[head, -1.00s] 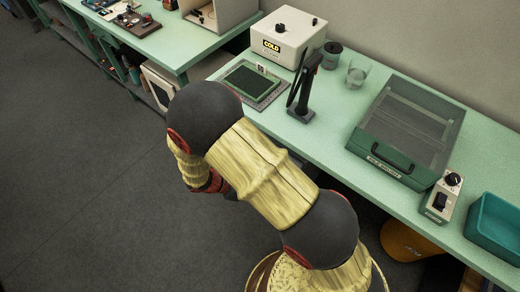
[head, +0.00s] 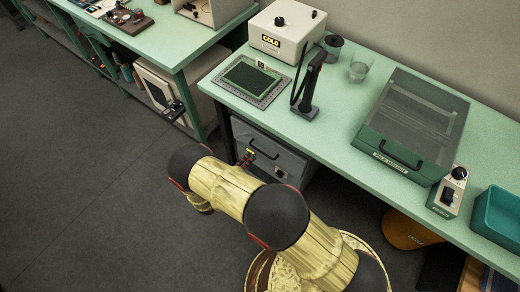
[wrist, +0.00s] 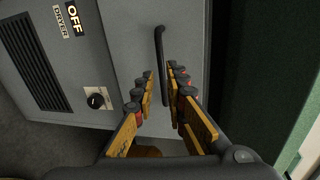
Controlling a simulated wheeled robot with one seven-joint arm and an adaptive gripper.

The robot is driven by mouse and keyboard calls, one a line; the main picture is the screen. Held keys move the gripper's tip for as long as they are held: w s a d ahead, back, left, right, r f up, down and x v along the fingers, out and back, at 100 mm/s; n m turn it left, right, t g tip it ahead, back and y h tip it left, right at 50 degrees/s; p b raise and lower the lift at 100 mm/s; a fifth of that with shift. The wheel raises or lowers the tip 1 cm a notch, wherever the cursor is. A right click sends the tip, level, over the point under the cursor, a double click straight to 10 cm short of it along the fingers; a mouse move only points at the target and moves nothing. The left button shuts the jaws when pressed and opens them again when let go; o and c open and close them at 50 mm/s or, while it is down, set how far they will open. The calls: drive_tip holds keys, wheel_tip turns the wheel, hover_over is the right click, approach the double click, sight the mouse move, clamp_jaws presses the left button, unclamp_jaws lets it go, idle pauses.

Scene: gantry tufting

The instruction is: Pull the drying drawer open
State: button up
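The grey dryer (head: 288,156) stands under the green bench, with the drying drawer's front (wrist: 130,30) facing me. The drawer looks shut. Its black bar handle (wrist: 160,45) also shows in the head view (head: 265,143). My gripper (wrist: 160,70) is open in the wrist view, with one finger row on each side of the handle. In the head view my gripper (head: 247,158) is small and close to the drawer front. I cannot tell whether the fingers touch the handle.
The dryer carries a knob (wrist: 96,101), a vent grille (wrist: 38,62) and OFF (wrist: 73,17) and DRYER labels. The bench top (head: 335,135) overhangs it. An orange bin (head: 405,229) stands under the bench at right. The floor (head: 90,180) at left is clear.

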sight(259, 151)
drive_tip(key=shift+n, duration=0.4)
drive_tip(key=b+x, duration=0.1)
drive_tip(key=x, duration=0.7)
drive_tip(key=shift+r+b, duration=0.15)
drive_tip(key=shift+b, duration=0.25)
drive_tip(key=shift+c, duration=0.6)
clamp_jaws()
drive_tip(key=shift+s, duration=0.1)
